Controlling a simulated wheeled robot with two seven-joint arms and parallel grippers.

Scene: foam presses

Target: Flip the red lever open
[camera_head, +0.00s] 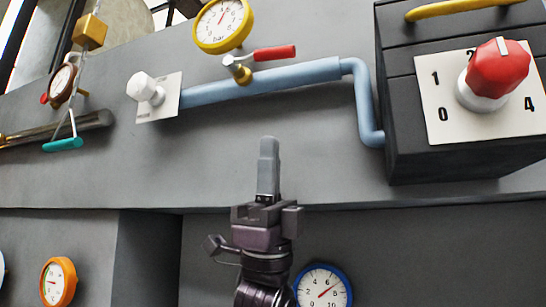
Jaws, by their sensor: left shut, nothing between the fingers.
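The red lever (274,53) sits on a brass valve (238,70) on the blue pipe (265,82). It points right, lying roughly along the pipe and slightly above it. My left gripper (268,147) points up from the bottom middle, its grey fingers together and empty. In the picture its fingertips are below the pipe and the lever, apart from both. My right gripper is not in view.
A yellow gauge (222,22) is above the valve. A white knob (146,88) is left of the pipe. A dark box (398,120) with a red dial (498,66) stands right. A teal-handled lever (63,144) is far left. The grey panel (200,160) around my gripper is clear.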

